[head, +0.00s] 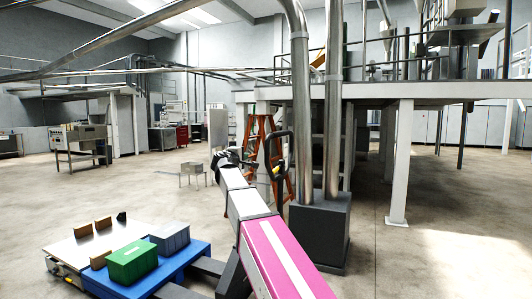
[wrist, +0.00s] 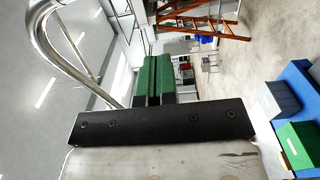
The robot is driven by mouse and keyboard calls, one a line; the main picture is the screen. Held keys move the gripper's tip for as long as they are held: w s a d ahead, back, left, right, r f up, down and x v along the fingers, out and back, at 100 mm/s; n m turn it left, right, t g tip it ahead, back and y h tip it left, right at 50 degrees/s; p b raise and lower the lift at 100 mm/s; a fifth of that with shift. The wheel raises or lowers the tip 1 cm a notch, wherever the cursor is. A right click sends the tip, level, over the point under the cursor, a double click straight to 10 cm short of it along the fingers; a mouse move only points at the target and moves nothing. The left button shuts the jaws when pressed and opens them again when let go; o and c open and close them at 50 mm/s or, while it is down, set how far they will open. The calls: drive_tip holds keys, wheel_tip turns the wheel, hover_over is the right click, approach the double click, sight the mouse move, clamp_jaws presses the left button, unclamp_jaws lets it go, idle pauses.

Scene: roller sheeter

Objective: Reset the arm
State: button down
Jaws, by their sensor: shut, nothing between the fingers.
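My gripper (wrist: 159,72) shows in the wrist view as two green-padded fingers side by side beyond a black bar. The fingers are shut with nothing between them. In the head view my magenta and grey arm reaches up and away from the bottom middle, with a dark end near the centre. The fingers cannot be made out clearly there. The gripper is in free air, and I see it touching nothing.
A green crate (head: 132,262) and a grey crate (head: 170,237) stand on a blue platform (head: 190,262) at lower left. Thick metal pipes (head: 301,120) rise from a dark box (head: 318,228) right of my arm. An orange ladder (head: 267,150) stands behind.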

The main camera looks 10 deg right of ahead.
drive_tip(key=shift+v, duration=1.1)
drive_tip(key=shift+w+a, duration=0.1)
drive_tip(key=shift+a, duration=0.05)
drive_tip(key=s+d+f+m+g+y, duration=0.1)
drive_tip(key=s+d+f+m+g, duration=0.2)
drive_tip(key=f, duration=0.9)
drive_tip(key=s+d+f+m+g+y, duration=0.15)
drive_tip(key=s+f, duration=0.35)
drive_tip(key=f, duration=0.6)
drive_tip(key=s+d+f+m+g+y, duration=0.1)
drive_tip(key=s+d+f+g+y, duration=0.15)
drive_tip(key=f, duration=0.95)
drive_tip(key=s+a+f+m+g+y, duration=0.1)
drive_tip(key=s+f+m+g+y, duration=0.4)
drive_tip(key=s+f, duration=1.6)
drive_tip(key=s+g, duration=0.1)
drive_tip(key=g, duration=0.1)
drive_tip(key=shift+a+g+y, duration=0.2)
drive_tip(key=shift+g+y, duration=0.1)
